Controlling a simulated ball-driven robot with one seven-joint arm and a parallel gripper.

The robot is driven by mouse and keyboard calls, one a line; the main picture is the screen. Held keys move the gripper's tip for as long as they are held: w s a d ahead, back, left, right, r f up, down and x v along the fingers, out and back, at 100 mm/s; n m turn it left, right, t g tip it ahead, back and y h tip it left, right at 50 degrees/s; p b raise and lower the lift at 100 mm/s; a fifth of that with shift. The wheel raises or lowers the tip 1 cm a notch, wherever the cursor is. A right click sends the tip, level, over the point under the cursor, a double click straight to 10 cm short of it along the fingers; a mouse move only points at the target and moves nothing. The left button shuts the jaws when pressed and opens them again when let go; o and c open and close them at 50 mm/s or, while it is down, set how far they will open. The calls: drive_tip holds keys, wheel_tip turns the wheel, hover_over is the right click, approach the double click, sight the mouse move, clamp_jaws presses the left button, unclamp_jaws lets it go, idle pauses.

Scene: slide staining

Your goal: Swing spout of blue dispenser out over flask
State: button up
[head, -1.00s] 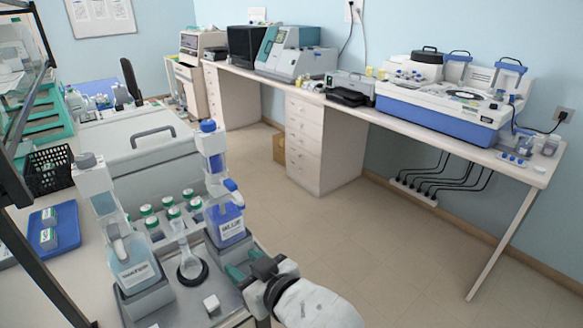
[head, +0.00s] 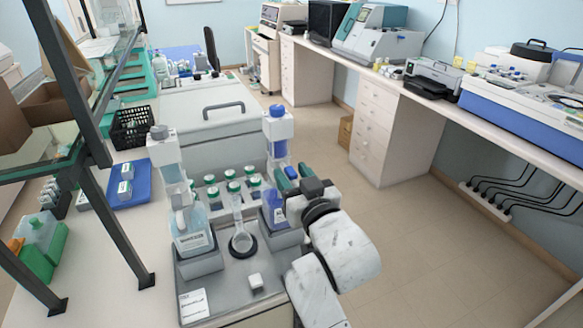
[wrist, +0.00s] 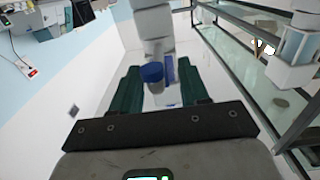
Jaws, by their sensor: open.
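The blue dispenser (head: 278,125) has a white head and blue cap, and stands upright at the right of the staining station. Its bottle (head: 268,212) is partly hidden behind my gripper and arm. The clear flask (head: 238,220) sits in a dark ring left of it, under no spout that I can see. My gripper (head: 291,173), with green fingers, is open at the dispenser's right side. In the wrist view, a round blue part (wrist: 152,72) of the dispenser shows between the open fingers; I cannot tell whether they touch it. The spout is hidden in the head view.
A second dispenser (head: 188,228) with a grey cap stands left of the flask. Several green-capped bottles (head: 233,185) stand behind it. A small white block (head: 256,281) lies in front. A shelf frame (head: 85,150) rises at the left; open floor lies to the right.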

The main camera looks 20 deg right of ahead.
drive_tip(key=shift+w, duration=0.75)
drive_tip(key=shift+c, duration=0.3)
clamp_jaws()
